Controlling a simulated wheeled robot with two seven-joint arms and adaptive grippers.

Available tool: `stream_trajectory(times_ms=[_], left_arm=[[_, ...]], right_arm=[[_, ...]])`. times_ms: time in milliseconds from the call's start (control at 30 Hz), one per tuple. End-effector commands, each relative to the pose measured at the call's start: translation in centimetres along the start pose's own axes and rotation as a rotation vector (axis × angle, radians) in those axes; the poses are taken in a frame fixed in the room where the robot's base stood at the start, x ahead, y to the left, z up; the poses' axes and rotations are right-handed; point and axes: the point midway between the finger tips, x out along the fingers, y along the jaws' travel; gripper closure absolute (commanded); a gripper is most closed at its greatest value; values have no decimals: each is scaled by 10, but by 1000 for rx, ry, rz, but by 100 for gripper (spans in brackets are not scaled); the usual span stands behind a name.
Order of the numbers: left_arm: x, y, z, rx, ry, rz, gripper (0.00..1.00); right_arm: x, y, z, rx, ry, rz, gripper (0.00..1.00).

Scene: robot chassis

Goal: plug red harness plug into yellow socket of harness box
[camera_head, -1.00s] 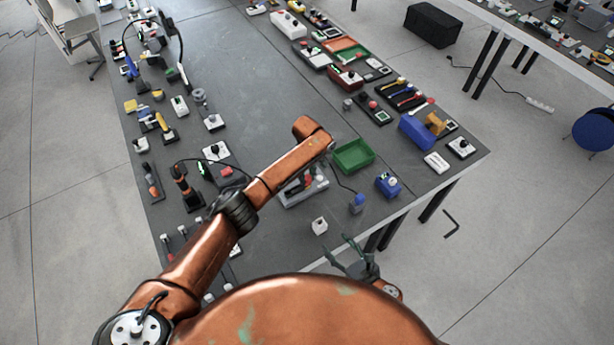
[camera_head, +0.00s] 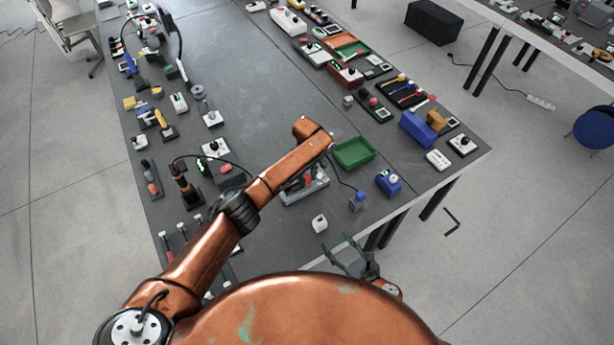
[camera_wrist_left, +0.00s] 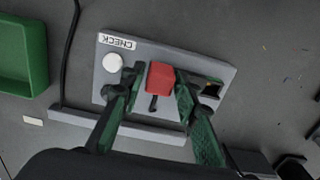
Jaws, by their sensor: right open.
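The grey harness box (camera_wrist_left: 185,62) with a CHECK label and a white round button lies flat on the table. In the head view, the box (camera_head: 305,195) is partly hidden under my left arm. The red harness plug (camera_wrist_left: 160,78) is over the middle of the box, between the fingertips of my left gripper (camera_wrist_left: 159,74), which look closed against its sides. A dark socket with a brownish-yellow edge (camera_wrist_left: 211,88) is at the right end of the box, partly behind a finger. My right gripper (camera_head: 346,252) is open and empty near the table's front edge.
A green tray (camera_head: 354,153) stands right of the box; it also shows in the left wrist view (camera_wrist_left: 20,58). The table's middle is clear.

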Motion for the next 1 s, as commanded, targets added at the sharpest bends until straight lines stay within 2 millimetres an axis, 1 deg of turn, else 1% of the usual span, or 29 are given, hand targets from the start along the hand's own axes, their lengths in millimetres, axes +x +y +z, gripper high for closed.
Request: stream_trajectory(times_ms=[33,133,400,533,667,900,1000], left_arm=[[0,0,0,0,0,0,66],[0,0,0,0,1,0,59],[-1,0,0,0,1,1,59],[-9,1,-1,0,1,2,59],[-30,1,0,1,2,4,59],[-82,2,-1,0,2,4,59],[-98,1,-1,0,2,3,59]], right_arm=[[0,0,0,0,0,0,47],[0,0,0,0,0,0,47],[0,0,0,0,0,0,47],[0,0,0,0,0,0,47],[0,0,0,0,0,0,47],[0,0,0,0,0,0,47],[0,0,0,0,0,0,47]])
